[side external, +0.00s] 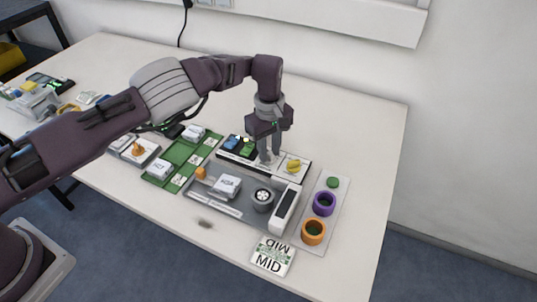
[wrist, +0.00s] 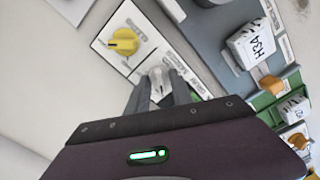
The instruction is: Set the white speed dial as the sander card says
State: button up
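The white speed dial (wrist: 158,76) sits on a white panel beside the yellow dial (wrist: 124,42). In the wrist view my gripper (wrist: 160,84) has one finger on each side of the white dial, close to it. I cannot tell whether the fingers press on it. In the side view my gripper (side external: 268,159) points down at the panel, left of the yellow dial (side external: 293,165), and the fingers mostly hide the white dial. The dial's scale marks are too small to read.
A grey tray (side external: 205,190) in front of the panel holds a white labelled block (side external: 228,186) and a dark wheel (side external: 263,200). Purple (side external: 324,203) and orange (side external: 313,232) rings stand on the right. Green trays (side external: 180,152) lie left. The table's back right is clear.

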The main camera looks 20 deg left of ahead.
aim_at(269, 152)
jog(key=shift+r, duration=0.1)
grip_shut()
jog(key=m, duration=0.4)
jog(key=shift+m, duration=0.3)
jog(key=m, duration=0.5)
jog(key=shift+m, duration=0.3)
jog(key=shift+c, duration=1.6)
grip_release()
jog(key=shift+m, duration=0.6)
jog(key=o, duration=0.3)
jog(key=shift+r, duration=3.5)
